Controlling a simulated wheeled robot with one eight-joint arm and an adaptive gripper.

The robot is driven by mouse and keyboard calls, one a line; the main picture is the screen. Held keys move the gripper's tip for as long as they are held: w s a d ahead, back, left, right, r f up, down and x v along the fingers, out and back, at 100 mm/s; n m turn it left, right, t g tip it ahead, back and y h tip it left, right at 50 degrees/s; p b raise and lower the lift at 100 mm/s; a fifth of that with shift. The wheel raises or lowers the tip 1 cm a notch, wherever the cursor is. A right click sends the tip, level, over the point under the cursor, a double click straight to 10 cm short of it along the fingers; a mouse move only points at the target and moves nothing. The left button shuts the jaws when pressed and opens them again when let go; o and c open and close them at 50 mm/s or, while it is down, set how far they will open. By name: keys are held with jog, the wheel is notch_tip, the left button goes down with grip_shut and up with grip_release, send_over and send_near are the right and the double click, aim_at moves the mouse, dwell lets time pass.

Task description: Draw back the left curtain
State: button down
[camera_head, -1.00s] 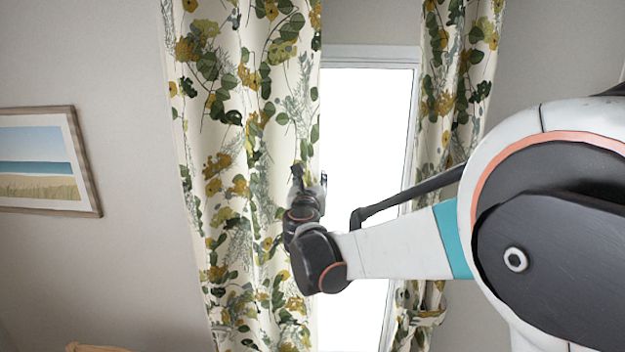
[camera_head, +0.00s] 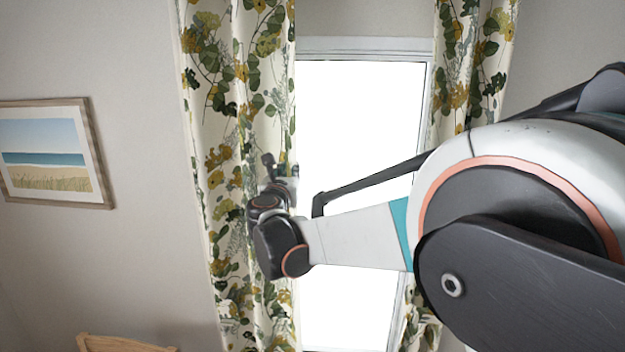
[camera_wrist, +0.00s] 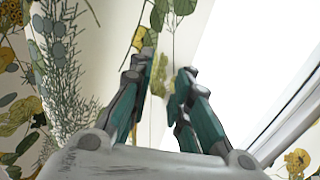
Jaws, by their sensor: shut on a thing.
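The left curtain (camera_head: 225,130), cream with green and yellow leaves, hangs at the left side of the bright window (camera_head: 355,130). My gripper (camera_head: 279,163) is at the curtain's right edge, around mid-height. In the wrist view my gripper (camera_wrist: 160,85) has its fingers shut on the edge of the left curtain (camera_wrist: 75,60), with the fabric between the fingertips. The curtain's lower part is partly hidden behind my wrist in the head view.
The right curtain (camera_head: 462,80) hangs at the window's right side, partly behind my arm. A framed beach picture (camera_head: 50,155) is on the left wall. A wooden chair back (camera_head: 125,343) shows at the bottom left.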

jog(key=a+b, duration=0.1)
jog(key=a, duration=0.9)
jog(key=shift+w+a, duration=0.2)
jog(key=shift+a, duration=0.2)
jog(key=c, duration=1.5)
grip_release()
jog(key=shift+s, duration=0.1)
jog(key=s, duration=1.2)
jog(key=shift+a, duration=0.15)
jog(key=shift+w, duration=0.1)
